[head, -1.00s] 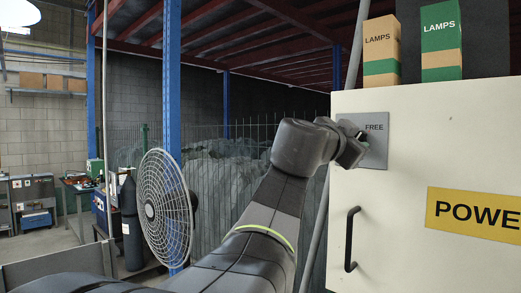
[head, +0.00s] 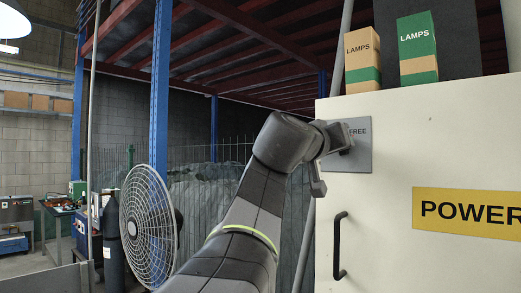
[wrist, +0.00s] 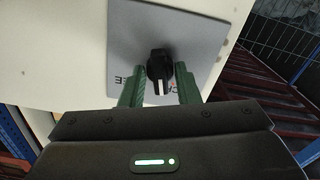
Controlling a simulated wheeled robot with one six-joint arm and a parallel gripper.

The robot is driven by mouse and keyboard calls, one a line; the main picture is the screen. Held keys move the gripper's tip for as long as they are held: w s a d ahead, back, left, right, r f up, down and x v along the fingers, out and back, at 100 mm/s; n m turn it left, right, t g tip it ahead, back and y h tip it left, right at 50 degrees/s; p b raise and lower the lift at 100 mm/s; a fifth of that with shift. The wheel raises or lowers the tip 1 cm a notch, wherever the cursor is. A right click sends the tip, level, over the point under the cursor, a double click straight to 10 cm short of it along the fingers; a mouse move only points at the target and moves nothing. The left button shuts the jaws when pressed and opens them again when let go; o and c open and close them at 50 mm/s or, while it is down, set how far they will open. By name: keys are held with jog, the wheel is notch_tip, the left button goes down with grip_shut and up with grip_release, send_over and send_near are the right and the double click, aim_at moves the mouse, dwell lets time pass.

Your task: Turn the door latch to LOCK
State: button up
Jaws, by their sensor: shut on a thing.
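The door latch is a black knob (wrist: 157,62) with a white pointer line, on a grey plate (wrist: 190,30) fixed to the pale cabinet door. In the wrist view the pointer runs down between my fingers, and lettering beside it is partly covered. The plate also shows in the head view (head: 361,160), with the word FREE at its upper part. My gripper (wrist: 158,85) has its two green fingers on either side of the knob, shut on it. In the head view my wrist hides most of the knob, and I cannot read LOCK there.
The cabinet door (head: 385,220) has a black handle (head: 339,245) below the plate and a yellow POWER sign (head: 465,211). Two LAMPS boxes (head: 362,60) (head: 418,48) stand on top. A fan (head: 149,225) and a wire fence stand left of my arm.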

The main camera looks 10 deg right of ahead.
jog(key=n, duration=0.5)
jog(key=shift+n, duration=0.3)
dwell(0.4)
jog(key=o, duration=1)
jog(key=b+v, duration=0.3)
jog(key=v, duration=1.1)
jog(key=shift+d, duration=0.1)
jog(key=shift+w+d, duration=0.1)
jog(key=p+x, duration=0.3)
jog(key=x, duration=1)
jog(key=shift+w+d, duration=0.2)
jog(key=shift+d, duration=0.05)
